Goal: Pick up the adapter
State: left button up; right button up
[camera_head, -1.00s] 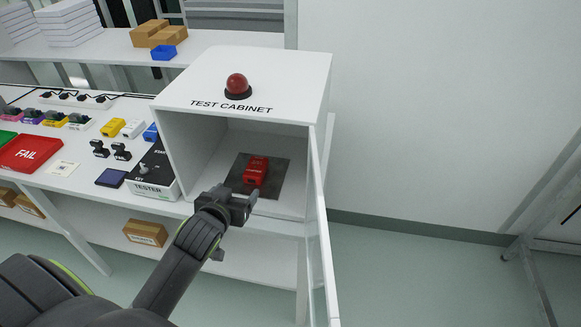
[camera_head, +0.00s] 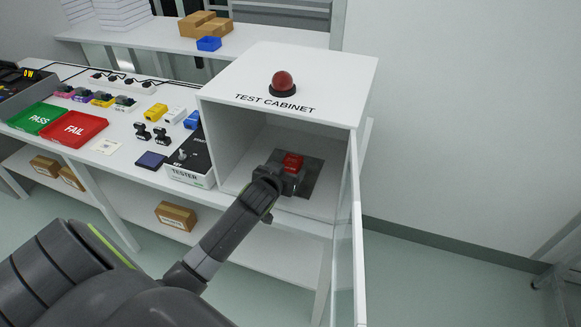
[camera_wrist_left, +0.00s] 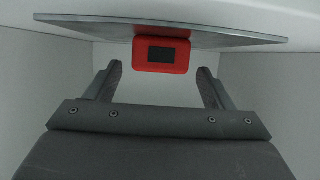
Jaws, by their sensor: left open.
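The red adapter (camera_head: 292,162) lies on a dark square plate (camera_head: 314,180) inside the open test cabinet (camera_head: 283,103). My left gripper (camera_head: 281,178) reaches into the cabinet opening, just in front of the adapter, and hides its lower part. In the left wrist view the adapter (camera_wrist_left: 161,55) shows a dark rectangular patch and sits beyond and between the two fingertips of the left gripper (camera_wrist_left: 161,78). The fingers are apart with nothing between them that I see gripped. My right gripper is not in view.
The cabinet door (camera_head: 356,220) stands open at the right. A red lamp (camera_head: 283,82) tops the cabinet. A tester (camera_head: 190,165), a red FAIL tray (camera_head: 73,142) and a green PASS tray (camera_head: 38,132) are on the table to the left.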

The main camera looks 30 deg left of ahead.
aim_at(288, 168)
pick_arm(q)
jog(key=shift+p+x, duration=0.35)
jog(key=shift+x, duration=2.3)
jog(key=shift+c, duration=0.2)
jog(key=c, duration=1.2)
